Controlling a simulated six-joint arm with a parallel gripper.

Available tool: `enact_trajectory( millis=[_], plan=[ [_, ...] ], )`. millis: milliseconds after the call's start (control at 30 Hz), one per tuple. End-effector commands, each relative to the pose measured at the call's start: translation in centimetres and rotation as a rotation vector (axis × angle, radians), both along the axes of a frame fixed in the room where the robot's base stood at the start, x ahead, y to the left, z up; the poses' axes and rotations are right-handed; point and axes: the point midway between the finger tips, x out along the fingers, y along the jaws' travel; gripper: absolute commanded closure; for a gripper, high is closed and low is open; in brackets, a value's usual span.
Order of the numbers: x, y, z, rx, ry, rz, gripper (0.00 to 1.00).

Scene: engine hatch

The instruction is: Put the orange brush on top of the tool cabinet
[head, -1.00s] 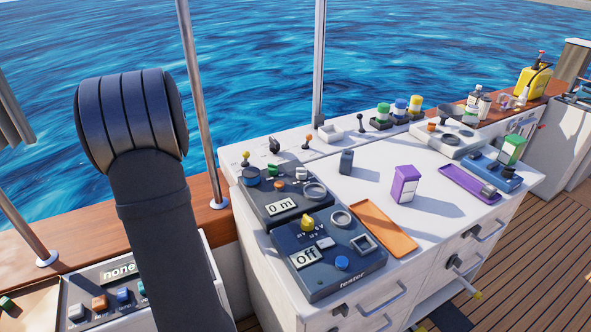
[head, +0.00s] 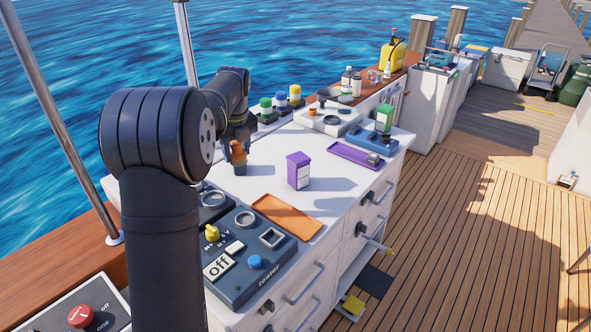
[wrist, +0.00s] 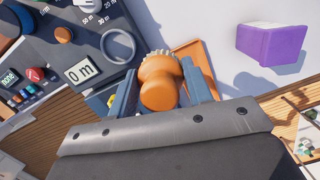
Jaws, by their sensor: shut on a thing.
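My gripper (head: 237,142) is shut on the orange brush (head: 239,158), holding it by its orange body above the back left part of the white cabinet top. In the wrist view the brush (wrist: 161,84) sits between the two fingers of my gripper (wrist: 162,92), with its rounded orange end towards the camera and pale bristles showing beyond. The white tool cabinet (head: 342,201) has drawers with handles along its front. Whether the brush touches the top cannot be told.
A purple box (head: 299,171), an orange tray (head: 286,217), a purple tray (head: 352,156) and a dark tester panel (head: 240,272) occupy the top. Jars with green, blue and yellow lids stand at the back. White surface is clear around the purple box.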

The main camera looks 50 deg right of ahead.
Motion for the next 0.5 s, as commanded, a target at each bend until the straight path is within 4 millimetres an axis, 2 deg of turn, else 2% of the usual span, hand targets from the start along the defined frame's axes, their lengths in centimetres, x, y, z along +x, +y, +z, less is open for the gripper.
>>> enact_trajectory(
  millis=[33,100,233,433,500],
  plan=[
    [-1.9,-1.8,0.0,0.0,0.0,-0.039,0.78],
    [-3.9,-3.5,0.0,0.0,0.0,-0.079,0.78],
    [-6.7,-5.7,0.0,0.0,-0.001,-0.133,0.78],
    [-9.7,-7.7,0.0,-0.001,0.0,-0.186,0.78],
    [-9.4,-7.5,-1.6,0.003,0.002,-0.18,0.78]
  ],
)
